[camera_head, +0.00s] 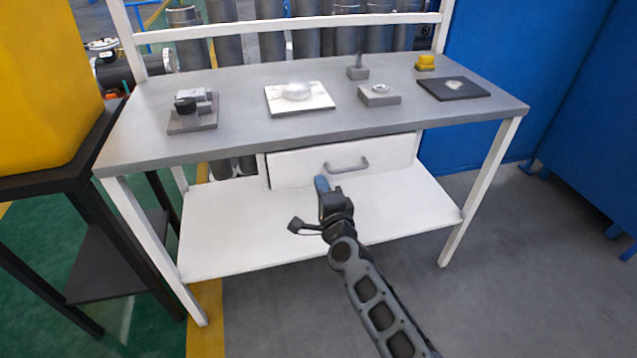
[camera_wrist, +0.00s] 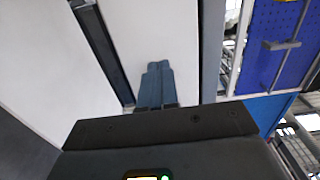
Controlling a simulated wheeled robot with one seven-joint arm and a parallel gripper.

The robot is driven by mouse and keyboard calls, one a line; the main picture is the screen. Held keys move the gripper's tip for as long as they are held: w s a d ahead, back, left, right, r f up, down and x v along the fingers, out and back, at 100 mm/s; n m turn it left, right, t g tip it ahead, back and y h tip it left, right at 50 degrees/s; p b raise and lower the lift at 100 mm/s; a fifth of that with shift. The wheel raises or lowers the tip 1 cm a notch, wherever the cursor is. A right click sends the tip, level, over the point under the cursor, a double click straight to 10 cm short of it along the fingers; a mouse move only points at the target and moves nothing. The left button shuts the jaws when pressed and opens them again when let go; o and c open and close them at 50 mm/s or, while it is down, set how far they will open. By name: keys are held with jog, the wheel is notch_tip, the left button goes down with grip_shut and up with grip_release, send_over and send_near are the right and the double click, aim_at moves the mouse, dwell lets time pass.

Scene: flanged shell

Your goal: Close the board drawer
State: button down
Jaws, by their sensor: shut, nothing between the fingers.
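The board drawer (camera_head: 300,169) is a white-fronted drawer under the right-middle part of the workbench top, with a grey bar handle (camera_head: 346,165). Its front looks close to the bench's front edge; any gap is hard to judge. My gripper (camera_head: 321,184) is shut and empty. In the head view it overlaps the lower part of the drawer front, left of and below the handle. Contact cannot be told. In the wrist view my closed fingers (camera_wrist: 156,84) point toward a white panel, with a dark bar (camera_wrist: 103,50) to their left.
The workbench top (camera_head: 225,118) is grey and holds several small fixtures, including a white plate (camera_head: 318,102) and a black pad (camera_head: 466,90). A white lower shelf (camera_head: 225,240) lies below the drawer. A yellow bin (camera_head: 45,90) stands at left. The floor at right is clear.

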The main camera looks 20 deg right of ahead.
jog(key=s+d+n+p, duration=0.1)
jog(key=s+d+n, duration=0.15)
jog(key=s, duration=0.95)
jog(key=s+d+n+g, duration=0.1)
jog(key=s+n, duration=0.2)
jog(key=s, duration=1)
jog(key=s+d+n+p, duration=0.1)
jog(key=s+d+n, duration=0.15)
jog(key=s, duration=0.95)
jog(key=s+r+n+g, duration=0.1)
jog(key=s+r+n, duration=0.4)
jog(key=s, duration=0.4)
jog(key=s+r+n+g, duration=0.1)
jog(key=s+r+n, duration=0.4)
jog(key=s+r, duration=0.3)
jog(key=shift+v, duration=1.1)
jog(key=shift+f, duration=0.15)
